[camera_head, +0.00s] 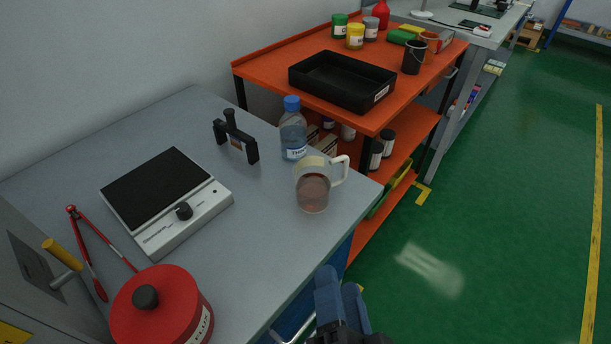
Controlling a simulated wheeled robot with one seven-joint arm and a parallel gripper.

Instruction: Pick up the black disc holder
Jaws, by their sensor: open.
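A black holder-like object (236,143) with an upright knob stands on the grey bench top, toward the back. I take it for the black disc holder; the disc itself is hard to make out. It stands apart from the bottle to its right and the hotplate to its left. My gripper (341,291), with blue fingers, is at the bottom of the view, past the bench's right edge. It is open, with nothing seen between the fingers, and well away from the holder.
On the grey bench (265,232) are a hotplate (158,187), a blue-capped bottle (293,135), a jug of reddish liquid (313,190), a red canister (165,315) and red-handled tongs (85,255). An orange cart (270,60) adjoins behind. The bench middle is clear.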

